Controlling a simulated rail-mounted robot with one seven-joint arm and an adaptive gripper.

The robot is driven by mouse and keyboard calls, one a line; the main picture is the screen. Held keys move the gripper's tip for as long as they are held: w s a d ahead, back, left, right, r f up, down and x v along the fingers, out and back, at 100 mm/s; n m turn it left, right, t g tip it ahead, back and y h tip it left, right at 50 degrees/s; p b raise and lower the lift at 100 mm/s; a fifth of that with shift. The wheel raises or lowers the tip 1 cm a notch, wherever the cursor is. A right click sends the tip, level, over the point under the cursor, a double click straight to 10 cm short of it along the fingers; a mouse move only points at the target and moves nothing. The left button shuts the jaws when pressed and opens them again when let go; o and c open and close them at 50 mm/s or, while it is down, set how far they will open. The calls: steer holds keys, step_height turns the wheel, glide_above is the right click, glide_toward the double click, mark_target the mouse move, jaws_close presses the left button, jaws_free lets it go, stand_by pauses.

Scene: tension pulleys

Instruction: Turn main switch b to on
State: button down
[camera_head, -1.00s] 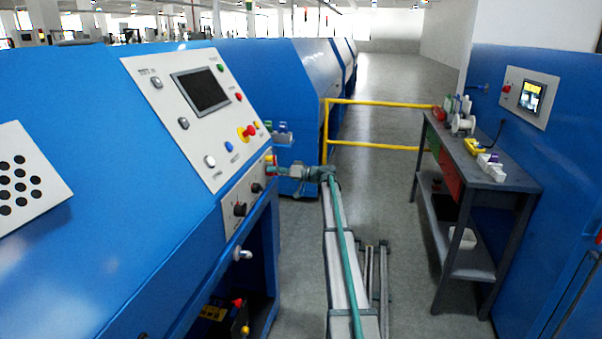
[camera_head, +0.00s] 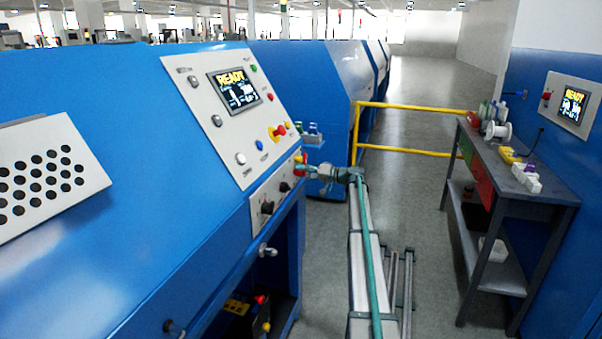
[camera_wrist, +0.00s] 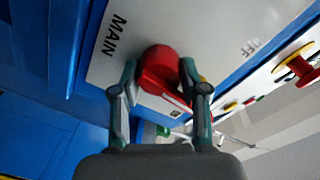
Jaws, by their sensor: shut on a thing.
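The red main switch knob (camera_wrist: 158,68) sits on a light plate (camera_wrist: 110,62) marked MAIN and OFF in the wrist view. My gripper (camera_wrist: 160,75) is shut on the knob, one finger on each side. The knob's bar slants toward the lower right of the picture, and a small white mark shows near its lower end. In the head view my gripper (camera_head: 304,169) is at the right end of the blue machine's lower panel, at the red and yellow switch (camera_head: 299,157). The machine's screen (camera_head: 234,90) is lit and reads READY.
A panel with coloured buttons and a red emergency stop (camera_head: 279,131) lies above the switch. A yellow rail (camera_head: 410,108) stands behind my arm. A grey workbench (camera_head: 530,193) with spools and small items stands at the right. The floor between is mostly clear.

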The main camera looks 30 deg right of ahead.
steer(key=shift+r, duration=0.15)
steer(key=c, duration=0.6)
jaws_free()
steer(key=v, duration=1.2)
